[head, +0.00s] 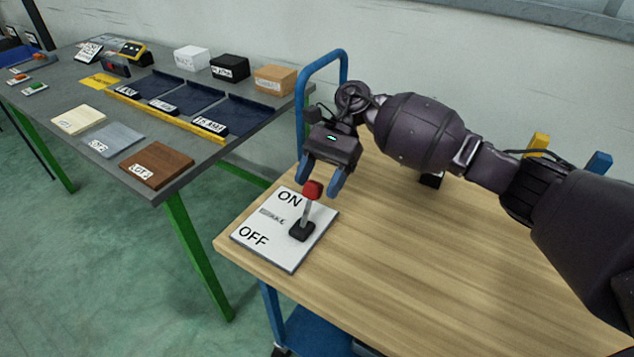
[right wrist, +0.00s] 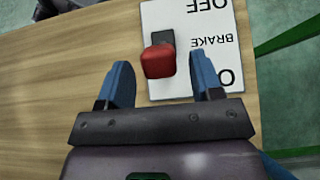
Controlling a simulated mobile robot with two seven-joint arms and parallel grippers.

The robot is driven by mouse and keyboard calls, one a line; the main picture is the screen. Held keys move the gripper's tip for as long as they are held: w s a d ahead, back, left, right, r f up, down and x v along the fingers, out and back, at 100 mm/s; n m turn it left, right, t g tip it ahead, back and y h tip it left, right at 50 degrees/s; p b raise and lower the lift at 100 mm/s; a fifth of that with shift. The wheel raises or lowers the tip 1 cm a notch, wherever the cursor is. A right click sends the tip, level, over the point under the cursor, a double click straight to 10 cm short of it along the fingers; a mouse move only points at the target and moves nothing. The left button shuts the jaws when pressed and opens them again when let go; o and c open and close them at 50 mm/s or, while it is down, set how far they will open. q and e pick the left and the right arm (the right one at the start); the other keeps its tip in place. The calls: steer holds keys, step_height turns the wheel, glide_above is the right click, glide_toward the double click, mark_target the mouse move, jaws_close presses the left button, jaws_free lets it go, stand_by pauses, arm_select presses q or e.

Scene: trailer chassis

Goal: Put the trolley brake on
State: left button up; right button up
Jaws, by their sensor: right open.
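The brake lever has a red knob (head: 313,190) on a grey stick rising from a black base (head: 302,231). It stands on a white plate (head: 262,237) marked ON, BRAKE and OFF, at the corner of the wooden trolley top (head: 400,260). The stick looks nearly upright, its knob leaning toward the ON side. My right gripper (head: 318,186) is open, pointing down, its blue fingers by the knob. In the right wrist view the red knob (right wrist: 158,62) shows between and just beyond the fingertips (right wrist: 162,80); I cannot tell whether they touch it. My left gripper is out of view.
The trolley's blue handle (head: 302,100) rises behind my right gripper. A grey table (head: 90,110) with green legs stands at the left, holding blocks, trays and labelled plates. A yellow post (head: 538,145) and a blue post (head: 598,163) stand at the right. Much of the trolley top is clear.

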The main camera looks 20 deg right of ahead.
steer(key=v, duration=1)
steer(key=shift+b, duration=0.45)
steer(key=shift+s, duration=0.1)
